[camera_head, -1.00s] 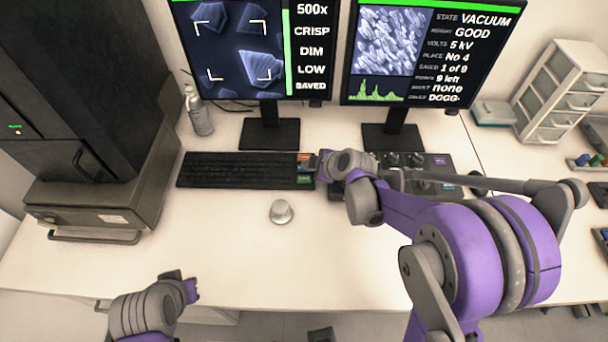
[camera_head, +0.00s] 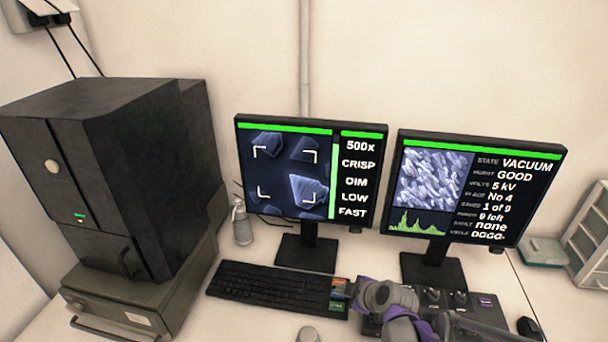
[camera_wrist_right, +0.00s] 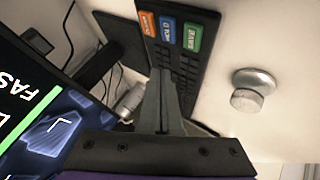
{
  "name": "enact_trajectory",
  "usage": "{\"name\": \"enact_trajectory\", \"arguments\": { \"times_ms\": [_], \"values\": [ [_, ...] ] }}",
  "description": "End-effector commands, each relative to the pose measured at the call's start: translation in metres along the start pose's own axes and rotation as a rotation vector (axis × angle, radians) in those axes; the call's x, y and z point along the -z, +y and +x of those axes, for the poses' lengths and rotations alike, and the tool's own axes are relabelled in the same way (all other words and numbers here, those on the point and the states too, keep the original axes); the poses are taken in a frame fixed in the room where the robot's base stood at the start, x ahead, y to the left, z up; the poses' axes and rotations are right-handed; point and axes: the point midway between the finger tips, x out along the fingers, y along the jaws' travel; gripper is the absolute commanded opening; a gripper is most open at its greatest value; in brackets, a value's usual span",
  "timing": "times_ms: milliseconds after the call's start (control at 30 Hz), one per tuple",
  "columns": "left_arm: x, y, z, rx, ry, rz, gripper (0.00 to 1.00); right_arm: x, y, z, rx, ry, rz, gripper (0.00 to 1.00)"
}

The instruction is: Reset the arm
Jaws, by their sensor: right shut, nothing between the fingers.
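My right gripper (camera_head: 350,290) is shut and empty at the right end of the black keyboard (camera_head: 270,287). In the right wrist view the closed fingertips (camera_wrist_right: 163,75) lie over the keyboard, close to its orange key (camera_wrist_right: 148,25), blue key (camera_wrist_right: 168,28) and green key (camera_wrist_right: 194,38). I cannot tell whether they touch it. Part of my right arm shows at the bottom of the head view, over the control panel. My left gripper is not in view.
The left monitor (camera_head: 312,178) reads 500x, CRISP, DIM, LOW, FAST. The right monitor (camera_head: 475,190) reads VACUUM. The dark microscope (camera_head: 110,180) stands at left. A bottle (camera_head: 242,224) stands beside the left monitor. A silver knob (camera_wrist_right: 252,90) sits on the table. A control panel (camera_head: 487,303) lies at right.

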Motion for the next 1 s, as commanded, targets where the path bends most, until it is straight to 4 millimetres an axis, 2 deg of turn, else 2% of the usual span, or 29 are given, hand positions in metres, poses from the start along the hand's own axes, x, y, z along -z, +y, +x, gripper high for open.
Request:
{"name": "enact_trajectory", "arguments": {
  "times_ms": [133, 267, 500, 700, 833, 1000],
  "values": [
    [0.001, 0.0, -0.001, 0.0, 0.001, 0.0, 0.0, 0.005, -0.008, -0.017, 0.015, -0.021, 0.067, 0.0],
    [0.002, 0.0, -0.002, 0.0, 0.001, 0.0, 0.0, 0.013, -0.028, -0.055, 0.037, -0.077, 0.232, 0.0],
    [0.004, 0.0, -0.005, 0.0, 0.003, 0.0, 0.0, 0.009, -0.085, -0.134, 0.029, -0.233, 0.624, 0.0],
    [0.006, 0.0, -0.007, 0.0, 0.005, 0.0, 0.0, -0.01, -0.132, -0.184, -0.043, -0.352, 0.923, 0.0],
    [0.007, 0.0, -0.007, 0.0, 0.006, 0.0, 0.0, -0.022, -0.151, -0.201, -0.094, -0.397, 1.052, 0.0],
    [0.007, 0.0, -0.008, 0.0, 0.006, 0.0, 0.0, -0.029, -0.161, -0.21, -0.126, -0.421, 1.125, 0.0]
  ]
}}
